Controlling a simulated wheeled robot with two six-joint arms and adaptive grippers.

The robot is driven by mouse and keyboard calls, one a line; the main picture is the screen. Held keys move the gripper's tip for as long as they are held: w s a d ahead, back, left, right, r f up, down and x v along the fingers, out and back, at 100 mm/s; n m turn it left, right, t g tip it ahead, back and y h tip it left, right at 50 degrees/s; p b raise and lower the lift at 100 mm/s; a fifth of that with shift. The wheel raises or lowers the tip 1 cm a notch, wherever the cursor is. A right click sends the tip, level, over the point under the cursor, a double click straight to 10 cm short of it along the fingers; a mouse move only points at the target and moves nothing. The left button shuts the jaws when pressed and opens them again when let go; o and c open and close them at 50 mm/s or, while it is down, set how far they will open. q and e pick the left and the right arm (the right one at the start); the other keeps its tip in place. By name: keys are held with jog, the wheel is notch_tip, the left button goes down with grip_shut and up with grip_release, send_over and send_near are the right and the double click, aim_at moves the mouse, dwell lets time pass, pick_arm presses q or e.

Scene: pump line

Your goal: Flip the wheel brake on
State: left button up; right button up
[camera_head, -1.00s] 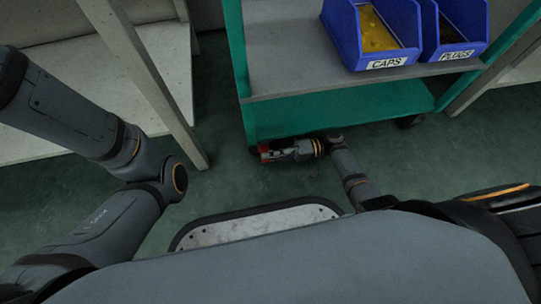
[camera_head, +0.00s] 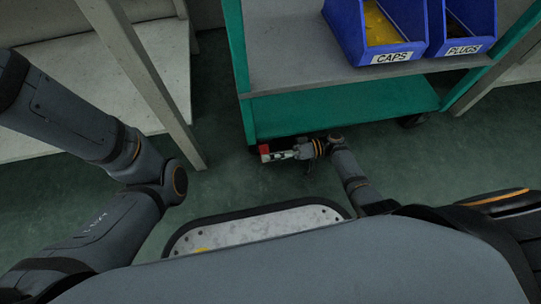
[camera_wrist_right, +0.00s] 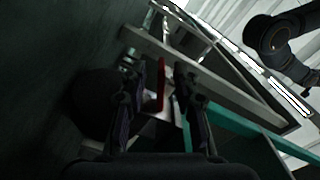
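The red brake lever (camera_head: 264,149) sits low at the near left corner of the green cart (camera_head: 340,107). It also shows in the right wrist view (camera_wrist_right: 160,86), where its narrow red edge lies between my fingers. My right gripper (camera_wrist_right: 160,100) has its two dark fingers spread, with a gap visible around the lever. In the head view my right gripper (camera_head: 286,154) is low beside the lever, on its right. A dark round shape, probably the caster wheel (camera_wrist_right: 92,100), is partly behind the left finger. My left gripper is out of view; only the left arm shows.
The cart carries blue bins labelled CAPS (camera_head: 372,35) and PLUGS (camera_head: 463,28) on its upper shelf. A pale bench (camera_head: 100,110) with a leg stands to the left. Green floor (camera_head: 222,130) is free between bench and cart. Another caster (camera_head: 412,121) is at the cart's right.

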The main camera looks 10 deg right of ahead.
jog(key=shift+d, duration=0.35)
jog(key=d, duration=1.1)
jog(key=shift+d, duration=0.2)
jog(key=shift+s, duration=0.15)
